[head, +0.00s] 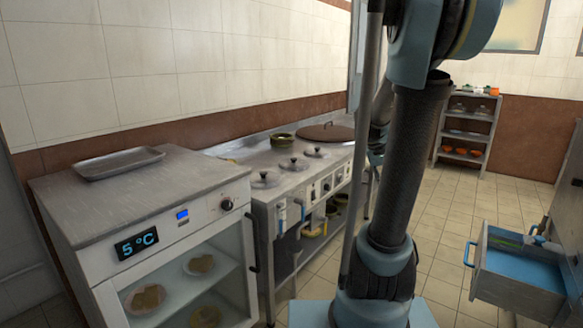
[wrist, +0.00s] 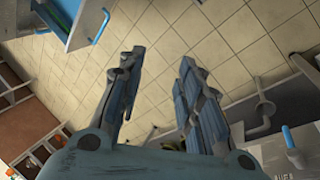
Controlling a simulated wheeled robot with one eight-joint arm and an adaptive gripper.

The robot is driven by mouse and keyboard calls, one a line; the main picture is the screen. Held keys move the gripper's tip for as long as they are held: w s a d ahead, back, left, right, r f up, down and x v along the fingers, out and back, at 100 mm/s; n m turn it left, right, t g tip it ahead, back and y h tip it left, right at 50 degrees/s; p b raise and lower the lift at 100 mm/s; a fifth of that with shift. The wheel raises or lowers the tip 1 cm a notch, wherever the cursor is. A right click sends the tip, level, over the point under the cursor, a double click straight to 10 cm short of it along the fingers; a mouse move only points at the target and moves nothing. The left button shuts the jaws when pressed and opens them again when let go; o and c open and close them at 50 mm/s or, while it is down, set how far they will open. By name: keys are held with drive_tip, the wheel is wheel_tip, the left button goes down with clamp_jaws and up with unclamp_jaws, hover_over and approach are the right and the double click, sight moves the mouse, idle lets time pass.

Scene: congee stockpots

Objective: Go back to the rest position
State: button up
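My gripper (wrist: 158,85) shows in the wrist view with its two fingers apart and nothing between them. Tiled floor lies beyond the fingertips. In the head view my arm rises in front of the stove, and my gripper cannot be made out there.
A fridge cabinet (head: 148,212) with a metal tray (head: 119,162) on top stands at the left. Beside it is a stove (head: 262,200) with several lidded pots. An open drawer (head: 518,277) juts out at the right. A shelf (head: 467,134) stands at the back. Floor between is clear.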

drive_tip(key=s+a+f+t+y, duration=0.1)
drive_tip(key=s+a+f+y, duration=0.1)
drive_tip(key=s+a+f, duration=0.2)
drive_tip(key=s+a+f+n+y, duration=0.1)
drive_tip(key=s+a+f, duration=0.4)
drive_tip(key=s+a, duration=0.5)
drive_tip(key=s+y, duration=0.1)
drive_tip(key=s, duration=0.4)
drive_tip(key=shift+s+a+n+t+y, duration=0.15)
drive_tip(key=shift+a+n+t+y, duration=0.15)
drive_tip(key=shift+a+t+y, duration=0.1)
